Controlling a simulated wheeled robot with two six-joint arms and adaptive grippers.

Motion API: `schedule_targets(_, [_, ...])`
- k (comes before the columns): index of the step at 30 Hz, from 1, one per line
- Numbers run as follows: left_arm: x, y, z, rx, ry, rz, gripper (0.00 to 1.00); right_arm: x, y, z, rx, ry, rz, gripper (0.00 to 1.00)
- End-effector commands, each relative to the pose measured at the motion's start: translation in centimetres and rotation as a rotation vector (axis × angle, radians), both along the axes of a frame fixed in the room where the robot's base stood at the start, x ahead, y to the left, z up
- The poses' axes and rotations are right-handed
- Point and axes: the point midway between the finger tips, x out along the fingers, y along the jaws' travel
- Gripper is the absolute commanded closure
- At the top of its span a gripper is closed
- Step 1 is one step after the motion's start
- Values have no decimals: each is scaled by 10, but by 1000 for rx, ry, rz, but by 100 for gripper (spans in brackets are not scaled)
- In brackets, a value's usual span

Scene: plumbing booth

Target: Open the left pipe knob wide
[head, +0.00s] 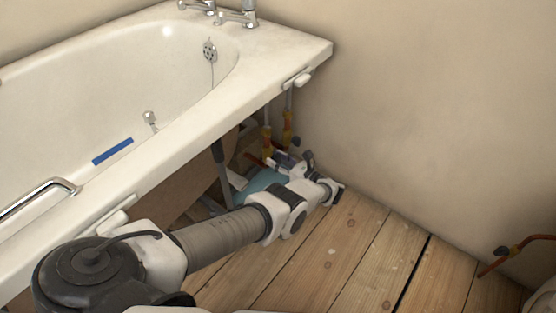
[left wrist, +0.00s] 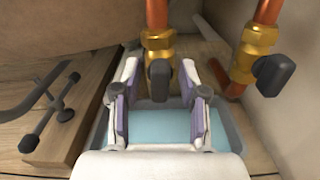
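The left pipe knob (left wrist: 158,80) is a dark lever handle on a brass valve (left wrist: 158,45) on a copper pipe, at the middle of the left wrist view. It points down towards the camera. My left gripper (left wrist: 160,88) is open, with one white and purple finger on each side of this knob; I see gaps between knob and fingers. In the head view my left gripper (head: 286,161) is low under the bath's end, near the brass valves (head: 267,142); the left knob cannot be made out there.
A blue-bottomed tray (left wrist: 232,136) lies under my gripper. Dark bath feet (left wrist: 62,115) stand at left on a wooden board. The bath rim (head: 200,150) overhangs; floorboards (head: 340,250) are clear.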

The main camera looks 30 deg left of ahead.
Motion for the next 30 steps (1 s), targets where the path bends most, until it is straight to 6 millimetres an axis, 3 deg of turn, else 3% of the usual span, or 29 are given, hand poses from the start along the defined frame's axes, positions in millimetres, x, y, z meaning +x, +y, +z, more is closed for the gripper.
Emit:
schedule_targets(11, [3, -1, 15, 0, 3, -1, 57, 0, 0, 0, 0, 0, 0, 60])
schedule_targets(14, [1, 0, 27, 0, 3, 0, 57, 0, 0, 0, 0, 0, 0, 60])
schedule_targets(24, [1, 0, 93, 1, -1, 0, 57, 0, 0, 0, 0, 0, 0, 60])
schedule_targets(30, [0, 0, 100, 0, 0, 1, 57, 0, 0, 0, 0, 0, 0, 60])
